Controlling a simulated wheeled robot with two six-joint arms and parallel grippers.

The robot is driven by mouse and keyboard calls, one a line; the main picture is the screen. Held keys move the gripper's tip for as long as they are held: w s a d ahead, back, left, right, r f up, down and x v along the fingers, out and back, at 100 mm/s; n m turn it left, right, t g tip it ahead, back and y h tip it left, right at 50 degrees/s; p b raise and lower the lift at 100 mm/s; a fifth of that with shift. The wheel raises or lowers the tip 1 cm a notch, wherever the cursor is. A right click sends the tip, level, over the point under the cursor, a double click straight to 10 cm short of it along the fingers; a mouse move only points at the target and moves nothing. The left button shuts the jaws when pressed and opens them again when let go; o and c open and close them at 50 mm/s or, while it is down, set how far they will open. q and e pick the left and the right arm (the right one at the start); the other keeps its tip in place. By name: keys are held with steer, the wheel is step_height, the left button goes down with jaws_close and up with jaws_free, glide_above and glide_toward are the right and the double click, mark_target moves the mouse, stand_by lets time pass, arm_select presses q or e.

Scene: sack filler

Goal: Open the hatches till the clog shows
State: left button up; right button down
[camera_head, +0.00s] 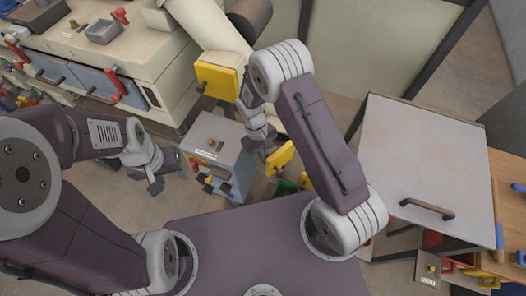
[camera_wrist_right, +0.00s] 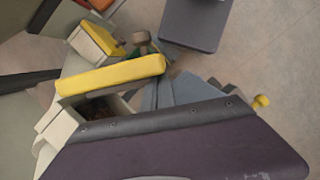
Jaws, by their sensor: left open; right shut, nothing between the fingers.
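A cream chute (camera_head: 208,25) slopes down at the top middle of the head view. A yellow hatch (camera_head: 217,80) shows on its lower part, and another small yellow hatch (camera_head: 280,158) shows lower down, just right of my right gripper (camera_head: 264,143). In the right wrist view, a yellow hatch (camera_wrist_right: 110,76) stands away from a cream frame, with a dark brownish interior (camera_wrist_right: 97,107) partly visible below it. A second yellow hatch (camera_wrist_right: 103,40) shows behind. I cannot tell whether the brown is a clog. My right gripper is shut and empty. My left gripper (camera_head: 153,184) is open, away from the hatches.
A grey box (camera_head: 213,150) with an orange knob stands between my grippers. A cream cabinet (camera_head: 130,50) with red handles is at upper left. A pale grey panel (camera_head: 425,160) with a brown handle is at right.

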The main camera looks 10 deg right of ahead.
mark_target(272, 165)
steer(key=s+n, duration=0.1)
steer(key=s+d+n, duration=0.2)
steer(key=n, duration=0.1)
steer(key=shift+s+f+t+h+p, duration=0.1)
steer(key=shift+s+t+h+p, duration=0.2)
steer(key=shift+s, duration=0.1)
steer(key=shift+s+d+n, duration=0.1)
steer(key=shift+s+n, duration=0.05)
steer(key=shift+n, duration=0.15)
arm_select(q)
steer(key=shift+w+r, duration=0.2)
steer(key=shift+w, duration=0.05)
